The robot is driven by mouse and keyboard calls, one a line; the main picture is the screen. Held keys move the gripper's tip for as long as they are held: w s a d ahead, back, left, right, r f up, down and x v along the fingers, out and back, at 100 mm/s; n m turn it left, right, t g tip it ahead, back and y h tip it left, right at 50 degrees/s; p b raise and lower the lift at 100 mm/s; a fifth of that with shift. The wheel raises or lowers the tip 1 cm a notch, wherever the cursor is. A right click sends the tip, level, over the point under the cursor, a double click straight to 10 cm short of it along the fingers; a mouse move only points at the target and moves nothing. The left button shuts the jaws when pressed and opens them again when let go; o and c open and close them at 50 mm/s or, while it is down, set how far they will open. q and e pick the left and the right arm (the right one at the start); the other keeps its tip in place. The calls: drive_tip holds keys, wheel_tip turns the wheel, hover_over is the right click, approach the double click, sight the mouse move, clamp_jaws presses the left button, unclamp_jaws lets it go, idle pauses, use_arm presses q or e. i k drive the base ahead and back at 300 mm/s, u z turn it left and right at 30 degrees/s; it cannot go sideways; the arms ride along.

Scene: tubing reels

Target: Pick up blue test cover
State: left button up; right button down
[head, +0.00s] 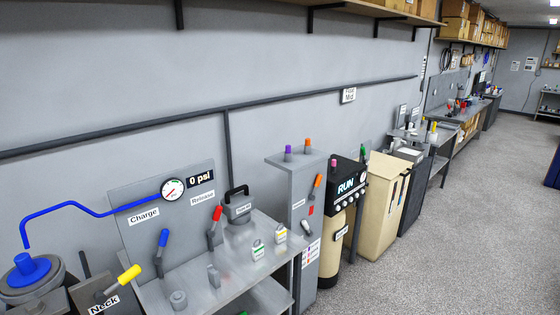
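A blue stepped cap (30,269) sits on top of a round grey body at the lower left edge; it looks like the blue test cover, though no label shows on it. The lower part of the grey body is cut off by the picture's edge. A blue tube (80,204) runs from above the cap to a round gauge (173,189); its lower end hangs just over the cap, and I cannot tell whether they touch. Neither of my grippers is in view.
A metal bench (225,270) holds a panel with blue and red levers and small tagged padlocks (257,250). A yellow-handled lever (128,274) stands beside the cap, near the "Neck" label. A black "RUN" box (347,183) is further right. Open floor (455,240) lies at right.

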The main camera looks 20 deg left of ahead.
sight(28, 271)
drive_tip(key=u, duration=0.45)
drive_tip(key=i, duration=1.05)
drive_tip(key=u, duration=1.85)
drive_tip(key=i, duration=0.95)
drive_tip(key=u, duration=0.85)
